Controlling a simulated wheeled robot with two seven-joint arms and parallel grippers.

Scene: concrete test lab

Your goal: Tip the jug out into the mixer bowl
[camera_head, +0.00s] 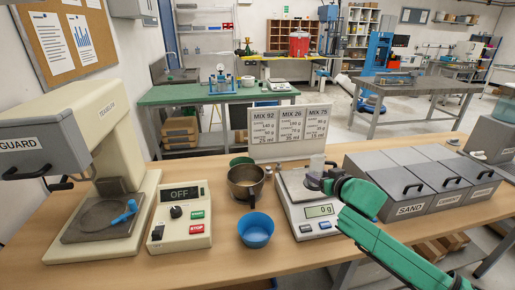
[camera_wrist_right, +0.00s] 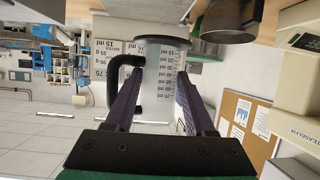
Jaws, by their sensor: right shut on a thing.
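The jug (camera_head: 316,168) is clear, with a dark base, and stands out at the scale's far right. My right gripper (camera_head: 326,184) is shut on it. In the right wrist view, which is upside down, the jug (camera_wrist_right: 165,68) sits upright between the fingers, with measuring marks and a black handle; its contents cannot be made out. The metal bowl (camera_head: 245,180) with a handle, seemingly the mixer bowl, stands on the table left of the scale; its side also shows in the wrist view (camera_wrist_right: 228,25). The jug is apart from it. My left gripper is not in view.
The scale (camera_head: 296,211) reads 0 g. A blue bowl (camera_head: 256,231) stands in front of the metal bowl, a control box (camera_head: 180,218) reading OFF to its left. A machine (camera_head: 110,150) marked GUARD fills the left. A recipe board (camera_head: 291,147) stands behind; lidded bins (camera_head: 411,205) stand right.

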